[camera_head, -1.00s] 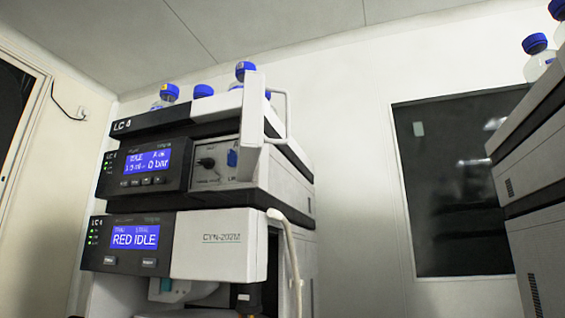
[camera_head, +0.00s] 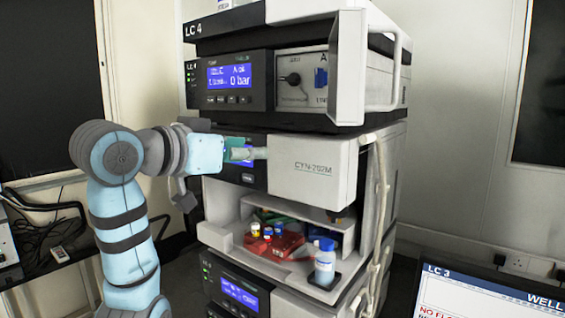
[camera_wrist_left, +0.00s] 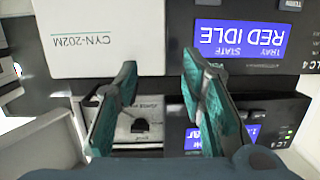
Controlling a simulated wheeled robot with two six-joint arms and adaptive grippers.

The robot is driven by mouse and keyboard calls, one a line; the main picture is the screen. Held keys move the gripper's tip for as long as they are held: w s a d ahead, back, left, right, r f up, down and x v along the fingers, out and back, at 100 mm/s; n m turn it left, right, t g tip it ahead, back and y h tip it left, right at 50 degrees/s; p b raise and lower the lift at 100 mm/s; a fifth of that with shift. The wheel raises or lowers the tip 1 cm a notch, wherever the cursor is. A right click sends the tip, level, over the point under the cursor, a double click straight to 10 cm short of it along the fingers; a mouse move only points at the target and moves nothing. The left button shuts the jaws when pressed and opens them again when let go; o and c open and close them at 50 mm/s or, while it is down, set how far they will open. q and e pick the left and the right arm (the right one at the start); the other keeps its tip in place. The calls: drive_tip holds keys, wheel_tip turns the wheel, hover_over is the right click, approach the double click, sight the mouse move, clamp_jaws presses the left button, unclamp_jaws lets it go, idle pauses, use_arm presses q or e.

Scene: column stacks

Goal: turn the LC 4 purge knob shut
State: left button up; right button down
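The LC 4 stack's pump module (camera_head: 262,100) has an open front panel with a small dark purge knob (camera_head: 293,78) beside a blue part. The knob's pointer is too small to read its setting. In the left wrist view, turned upside down, the dark knob (camera_wrist_left: 140,126) shows between my fingers, farther off. My left gripper (camera_head: 262,153) is in front of the module below, under the pump panel and lower left of the knob. In the left wrist view, its teal fingers (camera_wrist_left: 160,72) stand apart with nothing between them. My right gripper is not in view.
The pump's white door (camera_head: 348,68) stands open, jutting out right of the knob. The CYN-202M module (camera_head: 310,168) is just below. Under it, an open bay holds a red vial tray (camera_head: 275,246) and a bottle (camera_head: 325,265). An LC 3 screen (camera_head: 485,298) is at lower right.

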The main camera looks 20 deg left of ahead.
use_arm(q)
drive_tip(key=m+t+h, duration=0.1)
drive_tip(key=m+h, duration=0.1)
approach(287, 79)
drive_tip(key=p+x, duration=0.5)
drive_tip(key=x, duration=0.3)
drive_tip(key=shift+w+d+r, duration=0.1)
drive_tip(key=shift+w+d, duration=0.1)
drive_tip(key=shift+d, duration=0.05)
drive_tip(key=shift+a, duration=0.1)
drive_tip(key=shift+c, duration=0.4)
drive_tip(key=shift+w, duration=0.1)
clamp_jaws()
